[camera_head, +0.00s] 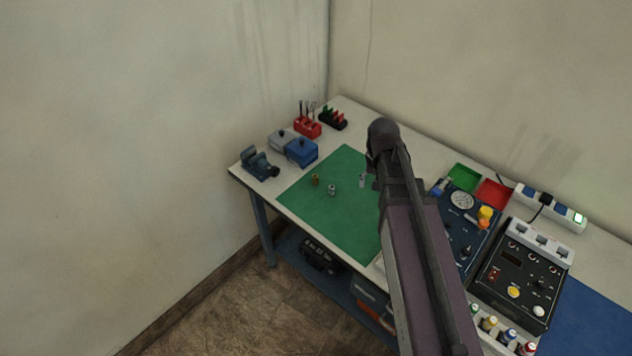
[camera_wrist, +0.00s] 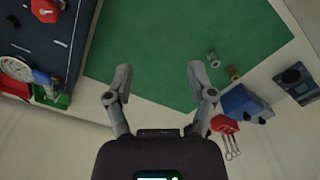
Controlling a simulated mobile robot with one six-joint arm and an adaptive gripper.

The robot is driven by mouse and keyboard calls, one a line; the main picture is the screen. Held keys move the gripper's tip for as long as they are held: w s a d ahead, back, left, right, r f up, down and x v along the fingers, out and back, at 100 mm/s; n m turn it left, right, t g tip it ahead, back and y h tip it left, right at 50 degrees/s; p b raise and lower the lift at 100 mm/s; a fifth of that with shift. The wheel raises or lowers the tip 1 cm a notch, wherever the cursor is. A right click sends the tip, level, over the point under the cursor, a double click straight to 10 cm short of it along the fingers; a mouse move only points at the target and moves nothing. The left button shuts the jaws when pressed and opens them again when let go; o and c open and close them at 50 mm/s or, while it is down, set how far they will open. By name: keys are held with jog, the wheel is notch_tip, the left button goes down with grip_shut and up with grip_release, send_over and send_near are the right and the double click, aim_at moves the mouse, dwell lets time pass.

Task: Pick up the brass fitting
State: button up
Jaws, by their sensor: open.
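The brass fitting (camera_head: 316,180) stands on the green mat (camera_head: 345,220), toward its left side. In the wrist view the brass fitting (camera_wrist: 234,73) is at the upper right, outside and beyond the right finger. My gripper (camera_wrist: 160,84) is open and empty, with its fingers spread wide and apart from the fitting. In the head view my arm hides most of the gripper.
Dark panels (camera_head: 519,275), green tray (camera_head: 463,177) and red tray (camera_head: 494,193) are at right. The mat's front is clear.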

jog(key=w+a+f+b, duration=0.2)
jog(key=w+a, duration=0.6)
jog(key=w, duration=0.2)
jog(key=m, duration=0.1)
send_over(315, 175)
jog(key=f, duration=0.1)
jog(key=shift+w+a+f+b, duration=0.15)
jog(key=shift+a+b, duration=0.1)
jog(key=shift+b, duration=0.15)
jog(key=shift+f, duration=0.15)
notch_tip(315, 175, down, 8)
jog(key=b, duration=0.8)
jog(key=shift+f+b, duration=0.15)
jog(key=shift+b, duration=0.2)
jog(key=shift+d, duration=0.1)
jog(key=f+b, duration=0.3)
jog(key=shift+s+d+f, duration=0.2)
jog(key=shift+s, duration=0.05)
jog(key=shift+f+b, duration=0.9)
jog(key=shift+b, duration=0.2)
